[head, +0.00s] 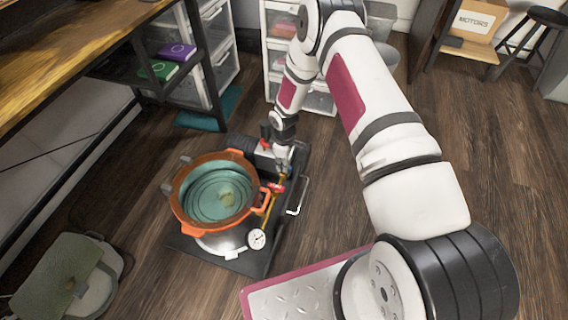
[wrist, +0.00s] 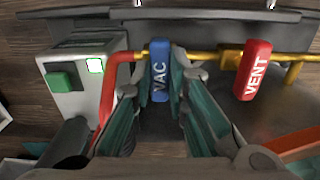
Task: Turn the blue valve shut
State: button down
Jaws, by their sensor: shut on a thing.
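The blue valve handle (wrist: 159,72), marked VAC, sits on a brass pipe (wrist: 212,57) in the wrist view. It lies crosswise to the pipe. My gripper (wrist: 160,88) has one finger on each side of the handle and is shut on it. In the head view my gripper (head: 281,160) reaches down to the pump unit behind the orange-rimmed pot (head: 182,207), and it hides the blue valve there. A red valve handle (wrist: 253,70), marked VENT, stands to the right of the blue one, apart from my gripper, tilted slightly.
A white box (wrist: 72,85) with a green button and a lit green square is left of the valve, beside a red pipe (wrist: 110,80). A round gauge (head: 256,239) is at the pot's front. Drawers and a workbench stand behind and left. The floor at right is clear.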

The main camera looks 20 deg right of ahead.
jog(key=c, duration=1.6)
grip_release()
jog(key=shift+o, duration=0.2)
notch_tip(320, 180, up, 12)
